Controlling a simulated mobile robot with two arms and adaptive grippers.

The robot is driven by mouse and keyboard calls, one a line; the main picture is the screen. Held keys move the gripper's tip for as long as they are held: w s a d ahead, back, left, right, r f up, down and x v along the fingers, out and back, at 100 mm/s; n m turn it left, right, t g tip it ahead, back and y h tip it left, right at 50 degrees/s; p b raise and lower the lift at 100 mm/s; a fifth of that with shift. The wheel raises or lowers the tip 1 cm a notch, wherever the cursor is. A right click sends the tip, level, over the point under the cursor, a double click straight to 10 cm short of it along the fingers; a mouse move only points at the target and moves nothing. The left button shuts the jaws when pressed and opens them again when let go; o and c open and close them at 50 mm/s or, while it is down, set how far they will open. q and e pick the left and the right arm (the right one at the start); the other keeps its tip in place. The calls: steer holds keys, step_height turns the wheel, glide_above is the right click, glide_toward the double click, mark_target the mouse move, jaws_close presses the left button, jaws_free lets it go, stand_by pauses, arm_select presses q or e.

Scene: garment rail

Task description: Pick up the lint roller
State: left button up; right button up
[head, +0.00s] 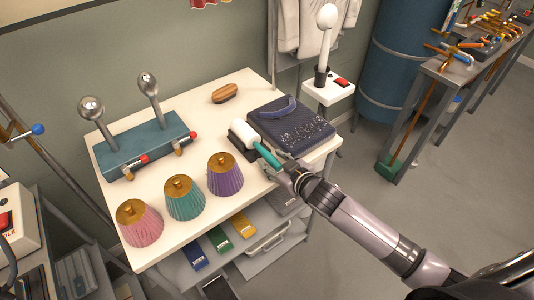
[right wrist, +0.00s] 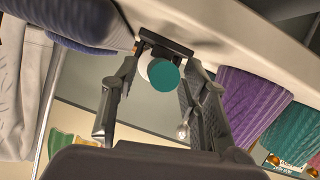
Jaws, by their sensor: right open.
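The lint roller (head: 267,156) has a white roller head and a teal handle. It lies on the white table in a dark holder (head: 243,146), with the handle pointing toward the table's front right edge. My right gripper (head: 279,170) is at the handle's free end. In the right wrist view, the round teal handle end (right wrist: 165,76) sits between the two spread fingers of my right gripper (right wrist: 158,88), with gaps at the sides. It is open, and contact with the handle cannot be told. My left gripper is not in view.
On the white table (head: 205,115) stand a dark fabric pad (head: 310,130), a wooden brush (head: 224,93), a teal block with two metal balls (head: 145,145), and pink, teal and purple pleated shades (head: 225,175). A lower shelf (head: 180,275) holds coloured boxes.

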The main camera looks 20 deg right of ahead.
mark_target(268, 158)
steer(key=shift+x, duration=1.55)
steer(key=shift+c, duration=0.5)
jaws_close()
